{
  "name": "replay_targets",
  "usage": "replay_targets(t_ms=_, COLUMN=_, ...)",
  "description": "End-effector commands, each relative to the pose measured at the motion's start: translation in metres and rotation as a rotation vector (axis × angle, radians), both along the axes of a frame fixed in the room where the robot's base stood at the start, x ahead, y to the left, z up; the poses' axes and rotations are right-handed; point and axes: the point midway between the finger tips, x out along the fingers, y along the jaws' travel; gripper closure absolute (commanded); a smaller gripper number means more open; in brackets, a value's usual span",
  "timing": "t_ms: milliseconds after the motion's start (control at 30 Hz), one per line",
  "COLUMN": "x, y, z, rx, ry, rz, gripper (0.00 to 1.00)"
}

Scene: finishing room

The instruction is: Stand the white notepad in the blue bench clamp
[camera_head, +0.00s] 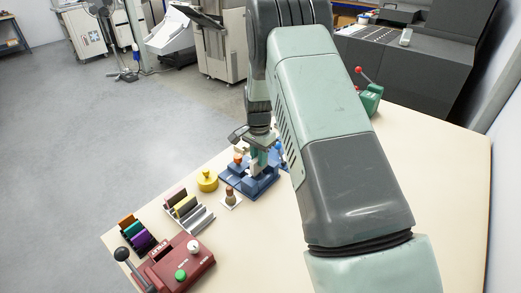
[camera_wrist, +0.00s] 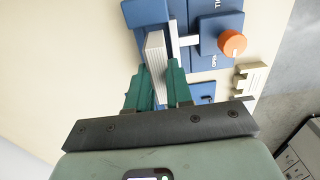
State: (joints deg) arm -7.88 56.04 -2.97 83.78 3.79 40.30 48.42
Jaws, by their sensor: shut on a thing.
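The blue bench clamp (camera_head: 262,186) stands on the cream table, below my gripper (camera_head: 261,158) in the head view. In the wrist view its blue blocks (camera_wrist: 146,12) show at the top, with an orange knob (camera_wrist: 232,42) on the right. My gripper (camera_wrist: 158,78) has its green fingers shut on the white notepad (camera_wrist: 155,50), one on each side. The notepad's far end is close to the clamp's blocks. I cannot tell whether it is between them or above them. In the head view the notepad is mostly hidden by the gripper and clamp.
A yellow round object (camera_head: 207,181) and a small stamp-like piece (camera_head: 230,197) stand left of the clamp. A rack of pads (camera_head: 184,207), coloured blocks (camera_head: 137,234) and a red box with buttons (camera_head: 182,264) lie nearer the front left. A green lever tool (camera_head: 371,98) stands at the back right.

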Motion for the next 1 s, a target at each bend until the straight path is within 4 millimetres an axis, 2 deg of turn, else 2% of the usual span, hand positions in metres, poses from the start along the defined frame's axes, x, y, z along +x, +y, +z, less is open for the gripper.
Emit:
replay_targets(t_ms=200, x=0.0, y=0.0, z=-0.023, rx=0.001, ry=0.001, rz=0.001, gripper=1.0)
replay_targets(t_ms=400, x=0.0, y=0.0, z=-0.038, rx=0.001, ry=-0.001, rz=0.001, gripper=1.0)
replay_targets(t_ms=1000, x=0.0, y=0.0, z=-0.044, rx=0.001, ry=-0.001, rz=0.002, gripper=1.0)
